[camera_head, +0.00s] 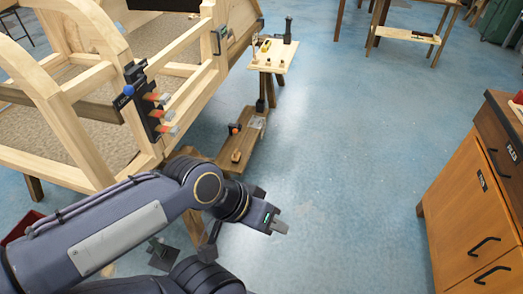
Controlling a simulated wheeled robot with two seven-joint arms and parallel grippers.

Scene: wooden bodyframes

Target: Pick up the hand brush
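I cannot clearly make out a hand brush. Several small things with orange and pale ends (160,112) sit on a black rack (138,100) fixed to the wooden frame; they are too small to name for sure. A thin dark thing (422,34) lies on the far wooden table and is also too small to tell. My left gripper (280,228) is over the open floor, right of the wooden frame, and touches nothing that I can see. Its fingers are too small to show a gap. My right gripper is not in view.
The wooden bodyframe (75,88) fills the left. A small stand (272,60) with tools and a low wooden bench (236,150) are beside it. A wooden cabinet (465,215) stands at the right. The blue floor (350,150) between is clear.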

